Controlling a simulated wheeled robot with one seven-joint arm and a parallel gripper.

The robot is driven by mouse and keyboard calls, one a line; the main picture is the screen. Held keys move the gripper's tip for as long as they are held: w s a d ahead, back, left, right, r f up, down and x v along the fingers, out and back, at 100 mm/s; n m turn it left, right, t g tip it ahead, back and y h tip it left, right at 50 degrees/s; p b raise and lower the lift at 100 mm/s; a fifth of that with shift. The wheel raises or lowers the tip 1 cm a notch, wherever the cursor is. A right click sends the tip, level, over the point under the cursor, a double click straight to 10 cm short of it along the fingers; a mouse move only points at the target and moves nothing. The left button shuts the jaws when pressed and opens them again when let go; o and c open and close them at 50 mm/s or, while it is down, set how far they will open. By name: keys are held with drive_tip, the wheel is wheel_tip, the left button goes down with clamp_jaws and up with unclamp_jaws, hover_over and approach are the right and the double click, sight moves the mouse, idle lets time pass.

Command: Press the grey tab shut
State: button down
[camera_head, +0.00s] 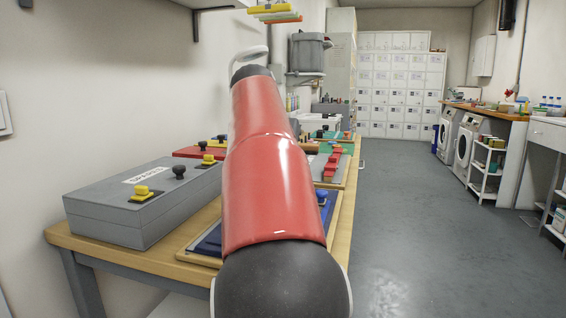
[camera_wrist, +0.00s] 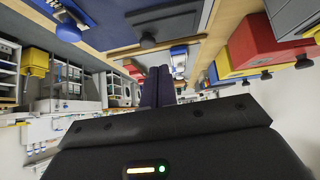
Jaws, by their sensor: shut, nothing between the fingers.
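I cannot pick out a grey tab with certainty in either view. A dark grey flat piece with a small dark knob (camera_wrist: 150,42) shows on the blue board at the top of the wrist view. My gripper (camera_wrist: 158,72) is shut and empty in the wrist view, its two dark fingers side by side and pointing away along the bench. It looks apart from the fittings around it. In the head view my red arm covers the gripper and much of the bench middle.
A grey box (camera_head: 100,222) with a black knob (camera_head: 179,172) and a yellow latch (camera_head: 143,192) stands at the left of the wooden bench (camera_head: 130,257). A blue knob (camera_head: 321,196) shows right of my arm. Red blocks (camera_head: 332,165) lie farther back. The floor (camera_head: 400,220) at right is clear.

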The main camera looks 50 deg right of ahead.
drive_tip(key=v, duration=0.3)
drive_tip(key=shift+s+a+r, duration=0.1)
drive_tip(key=shift+a+r, duration=0.15)
idle(0.4)
